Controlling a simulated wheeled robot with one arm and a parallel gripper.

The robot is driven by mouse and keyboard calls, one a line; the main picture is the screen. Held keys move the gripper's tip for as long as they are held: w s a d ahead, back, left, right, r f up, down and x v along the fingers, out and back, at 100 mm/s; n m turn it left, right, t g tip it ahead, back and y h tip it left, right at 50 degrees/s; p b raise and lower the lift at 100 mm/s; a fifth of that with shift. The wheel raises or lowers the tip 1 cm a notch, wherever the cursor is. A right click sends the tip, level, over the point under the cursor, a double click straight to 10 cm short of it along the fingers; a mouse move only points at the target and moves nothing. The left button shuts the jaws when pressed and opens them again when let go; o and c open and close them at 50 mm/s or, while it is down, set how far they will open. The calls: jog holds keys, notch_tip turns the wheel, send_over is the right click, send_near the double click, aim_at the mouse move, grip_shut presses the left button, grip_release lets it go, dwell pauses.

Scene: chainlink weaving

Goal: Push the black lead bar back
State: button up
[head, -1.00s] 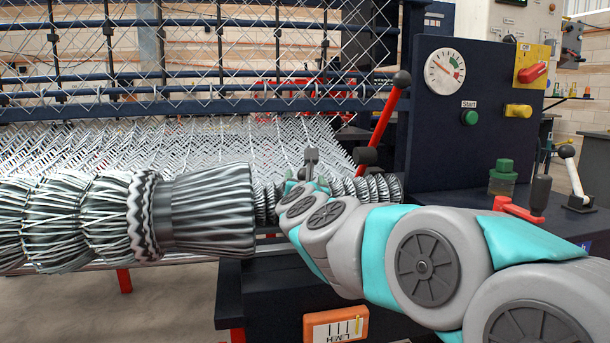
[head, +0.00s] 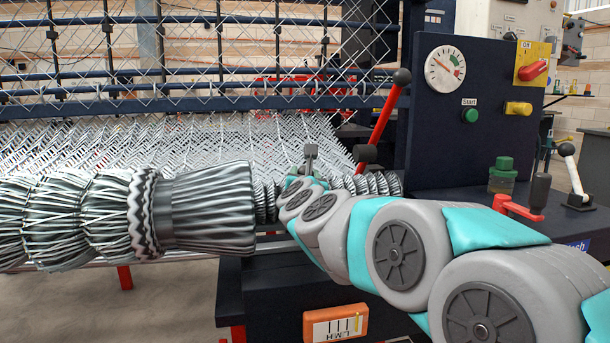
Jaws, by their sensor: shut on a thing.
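My gripper (head: 310,156) is at the end of my grey and turquoise arm, just right of the large wire bundle. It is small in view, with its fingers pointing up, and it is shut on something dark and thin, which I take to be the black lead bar. My gripper and wrist hide most of it. A short black cylinder-shaped end (head: 366,154) stands to the right of my gripper, apart from it; I cannot tell whether it belongs to the same bar.
A red lever (head: 382,125) with a black knob rises right of my gripper. The control panel (head: 480,120) with gauge and green button stands behind my arm. The wire bundle (head: 205,210) lies to the left. The chainlink mesh (head: 215,145) spreads behind.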

grip_shut()
dwell(0.8)
